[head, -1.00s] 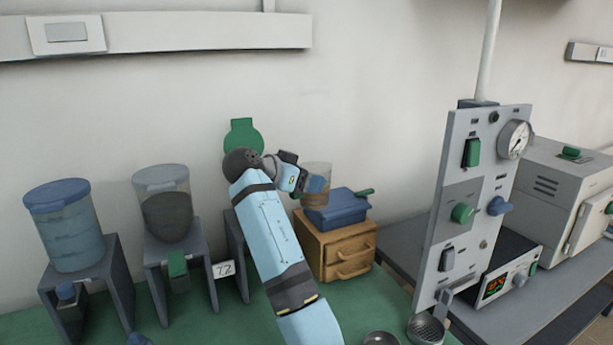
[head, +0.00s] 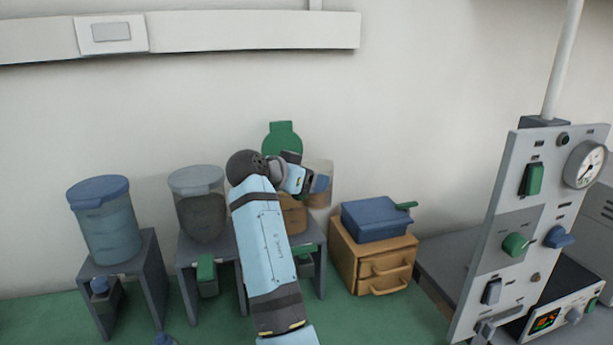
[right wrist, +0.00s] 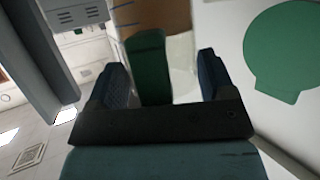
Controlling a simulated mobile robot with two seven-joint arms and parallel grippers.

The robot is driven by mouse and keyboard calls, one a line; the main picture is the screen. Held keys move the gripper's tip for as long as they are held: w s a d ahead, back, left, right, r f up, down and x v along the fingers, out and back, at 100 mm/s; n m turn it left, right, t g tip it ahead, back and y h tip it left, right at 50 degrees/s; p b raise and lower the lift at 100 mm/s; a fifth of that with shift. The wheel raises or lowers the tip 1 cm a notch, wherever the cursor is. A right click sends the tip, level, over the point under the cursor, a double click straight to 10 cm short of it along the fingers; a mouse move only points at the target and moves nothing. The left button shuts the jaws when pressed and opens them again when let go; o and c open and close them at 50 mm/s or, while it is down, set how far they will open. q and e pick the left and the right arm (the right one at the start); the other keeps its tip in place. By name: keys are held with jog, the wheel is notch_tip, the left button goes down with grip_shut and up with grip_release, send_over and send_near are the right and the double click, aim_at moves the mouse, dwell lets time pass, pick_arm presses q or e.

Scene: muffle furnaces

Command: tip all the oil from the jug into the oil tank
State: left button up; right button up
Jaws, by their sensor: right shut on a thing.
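The jug (head: 321,180) is a clear vessel with a brownish content low inside, seen just beyond my right gripper (head: 316,182) in the head view. In the right wrist view my right gripper (right wrist: 150,85) is shut on the jug's green handle (right wrist: 147,65), and the jug's pale wall (right wrist: 181,60) shows beyond. The likely oil tank (head: 293,217), with amber content, stands behind my right arm and is largely hidden. Its round green lid (head: 283,141) stands raised; it also shows in the right wrist view (right wrist: 290,55). The jug is near the tank's upper right side. My left gripper is out of view.
A blue-lidded water tank (head: 107,225) and a tank with dark content (head: 203,212) stand on grey stands to the left. Wooden drawers (head: 375,255) with a blue box (head: 375,220) stand right of the tank. A control panel (head: 525,215) rises farther right.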

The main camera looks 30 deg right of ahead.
jog(key=shift+f+b, duration=0.55)
jog(key=shift+f, duration=0.35)
jog(key=shift+f+b, duration=0.35)
jog(key=shift+f, duration=0.15)
jog(key=shift+w+r+p, duration=0.1)
jog(key=shift+r+p, duration=0.1)
jog(key=shift+p, duration=0.2)
jog(key=shift+w+r+n+p, duration=0.15)
jog(key=shift+r+n+p, duration=0.2)
jog(key=shift+p, duration=0.4)
jog(key=shift+f+g, duration=0.3)
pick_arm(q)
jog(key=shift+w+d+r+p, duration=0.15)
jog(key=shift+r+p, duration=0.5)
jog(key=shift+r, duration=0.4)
pick_arm(e)
jog(key=shift+w+r+n, duration=0.1)
jog(key=shift+n, duration=0.35)
